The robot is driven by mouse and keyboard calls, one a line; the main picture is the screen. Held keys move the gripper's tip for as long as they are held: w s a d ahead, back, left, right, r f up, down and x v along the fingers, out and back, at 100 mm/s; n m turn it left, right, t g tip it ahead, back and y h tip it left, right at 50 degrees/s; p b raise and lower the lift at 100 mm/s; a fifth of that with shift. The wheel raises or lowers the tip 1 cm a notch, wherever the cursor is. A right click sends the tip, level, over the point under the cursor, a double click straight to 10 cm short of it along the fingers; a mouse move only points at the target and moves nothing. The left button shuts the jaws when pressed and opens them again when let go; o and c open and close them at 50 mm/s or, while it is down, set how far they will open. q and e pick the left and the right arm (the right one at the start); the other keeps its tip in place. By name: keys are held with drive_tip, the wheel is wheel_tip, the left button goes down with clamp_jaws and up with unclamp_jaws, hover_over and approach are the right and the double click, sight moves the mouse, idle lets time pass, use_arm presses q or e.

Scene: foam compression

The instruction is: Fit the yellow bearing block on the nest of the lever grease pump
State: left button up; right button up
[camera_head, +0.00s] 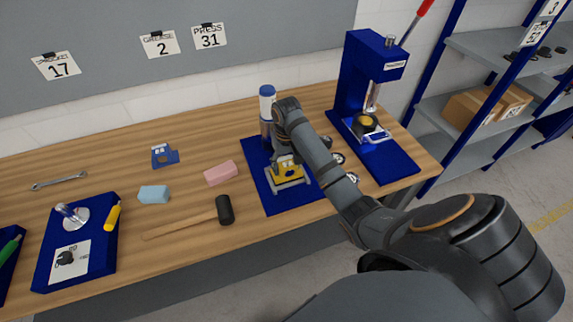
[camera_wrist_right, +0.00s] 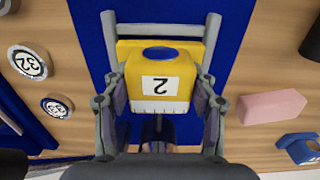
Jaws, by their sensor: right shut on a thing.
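The yellow bearing block (camera_head: 289,171) has a white label with a 2 and a dark blue round bore in the right wrist view (camera_wrist_right: 160,80). My right gripper (camera_head: 286,158) is shut on it, with one finger on each side, as the right wrist view (camera_wrist_right: 161,100) shows. The block is at the grey nest frame (camera_head: 292,186), between its two rails (camera_wrist_right: 213,35). I cannot tell whether it rests fully on the nest or is slightly above. The lever grease pump's blue base (camera_head: 285,207) lies under it, with a blue and white cylinder (camera_head: 267,107) behind. My left gripper is not in view.
A pink block (camera_head: 221,173), a light blue block (camera_head: 154,194) and a mallet (camera_head: 224,210) lie left of the pump. A blue press (camera_head: 362,75) stands right. Small round labelled parts (camera_wrist_right: 28,62) lie between pump and press.

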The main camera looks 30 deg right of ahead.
drive_tip(key=shift+f, duration=0.45)
drive_tip(key=o, duration=1.8)
drive_tip(key=shift+c, duration=0.2)
drive_tip(key=shift+f, duration=0.1)
